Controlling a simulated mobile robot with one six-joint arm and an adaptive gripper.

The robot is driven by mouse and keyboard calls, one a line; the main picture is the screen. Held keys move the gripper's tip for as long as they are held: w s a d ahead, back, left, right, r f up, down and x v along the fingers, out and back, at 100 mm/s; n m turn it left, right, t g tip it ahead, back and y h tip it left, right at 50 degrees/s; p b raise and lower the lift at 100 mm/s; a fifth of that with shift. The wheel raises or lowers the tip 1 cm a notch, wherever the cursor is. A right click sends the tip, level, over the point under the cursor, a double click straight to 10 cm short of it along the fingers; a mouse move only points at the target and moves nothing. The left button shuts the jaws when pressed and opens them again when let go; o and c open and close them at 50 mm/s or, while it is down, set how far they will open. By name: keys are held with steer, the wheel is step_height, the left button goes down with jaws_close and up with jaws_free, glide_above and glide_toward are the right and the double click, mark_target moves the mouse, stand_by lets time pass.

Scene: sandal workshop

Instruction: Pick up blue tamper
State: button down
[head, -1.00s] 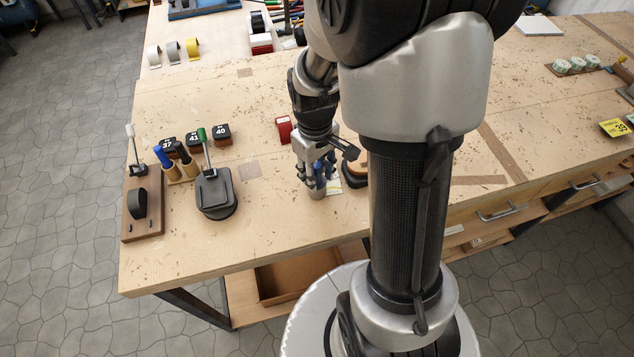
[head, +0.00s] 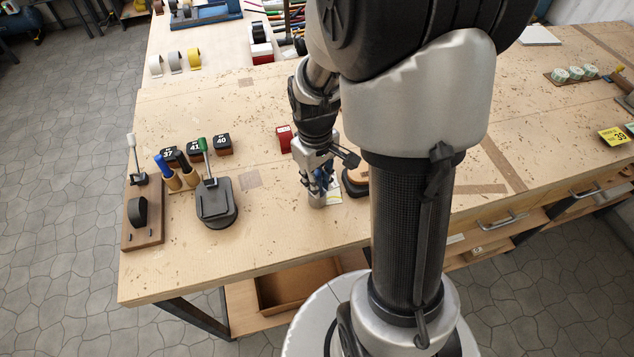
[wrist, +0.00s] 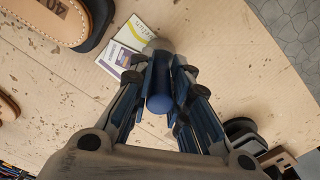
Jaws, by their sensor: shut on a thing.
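The blue tamper (wrist: 160,92) has a rounded blue handle and a grey metal base. In the wrist view it stands between the two fingers of my gripper (wrist: 166,98), which are shut on the handle. In the head view my gripper (head: 318,180) points down at the bench near its front edge. The tamper's grey base (head: 317,201) shows below the fingers, at or very near the bench top; I cannot tell if it touches. Most of the handle is hidden by the fingers in the head view.
A printed card (wrist: 122,52) lies beside the tamper. A sandal (head: 355,180) lies just right of my gripper. A small red box (head: 284,138) is behind it. A dark press block (head: 216,203) with a green-handled tool stands left. Bare bench (head: 265,230) lies between.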

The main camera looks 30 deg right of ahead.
step_height(320, 180, up, 20)
steer(key=p, duration=0.5)
steer(key=shift+f, duration=0.25)
steer(key=c, duration=2)
jaws_free()
steer(key=shift+c, duration=0.2)
jaws_close()
